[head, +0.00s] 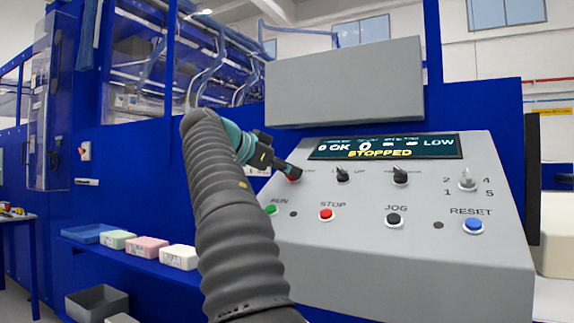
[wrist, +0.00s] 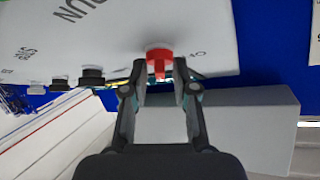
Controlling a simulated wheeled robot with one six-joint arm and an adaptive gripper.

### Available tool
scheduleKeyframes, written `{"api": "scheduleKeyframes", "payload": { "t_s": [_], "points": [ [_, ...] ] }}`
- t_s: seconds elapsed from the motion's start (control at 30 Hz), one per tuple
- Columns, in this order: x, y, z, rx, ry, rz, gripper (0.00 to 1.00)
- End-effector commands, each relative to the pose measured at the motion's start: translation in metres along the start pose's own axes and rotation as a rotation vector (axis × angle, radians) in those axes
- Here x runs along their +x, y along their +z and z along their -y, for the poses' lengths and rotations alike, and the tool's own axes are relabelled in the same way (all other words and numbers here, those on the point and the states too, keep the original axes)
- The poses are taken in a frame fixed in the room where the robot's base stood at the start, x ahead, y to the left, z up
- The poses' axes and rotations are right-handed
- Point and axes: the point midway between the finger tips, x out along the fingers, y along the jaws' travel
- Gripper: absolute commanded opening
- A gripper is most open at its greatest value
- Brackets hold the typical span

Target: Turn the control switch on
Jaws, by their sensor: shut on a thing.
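The control switch is a red rotary knob (head: 294,178) at the left end of the panel's upper row. In the wrist view the red knob (wrist: 159,53) has a narrow grip bar pointing down the picture. My gripper (head: 285,167) reaches the knob from the upper left in the head view. The display (head: 385,147) reads STOPPED and LOW.
The sloped grey panel (head: 420,260) also carries two black knobs (head: 343,174) (head: 400,175), a grey selector (head: 467,179), and green RUN, red STOP (head: 326,215), black JOG and blue RESET (head: 473,225) buttons. A grey box (head: 345,83) overhangs behind. Foam blocks (head: 147,247) lie on the left shelf.

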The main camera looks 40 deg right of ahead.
Motion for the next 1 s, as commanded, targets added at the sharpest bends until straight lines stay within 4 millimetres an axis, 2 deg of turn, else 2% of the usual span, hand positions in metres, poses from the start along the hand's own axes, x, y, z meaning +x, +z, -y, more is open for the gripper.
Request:
{"api": "scheduleKeyframes", "payload": {
  "t_s": [0.4,1.0],
  "points": [
    [0.0013,-0.0005,0.0,0.109,0.103,-0.002,0.0],
    [0.0018,0.0,-0.001,0.137,0.133,0.0,0.0]
  ]
}}
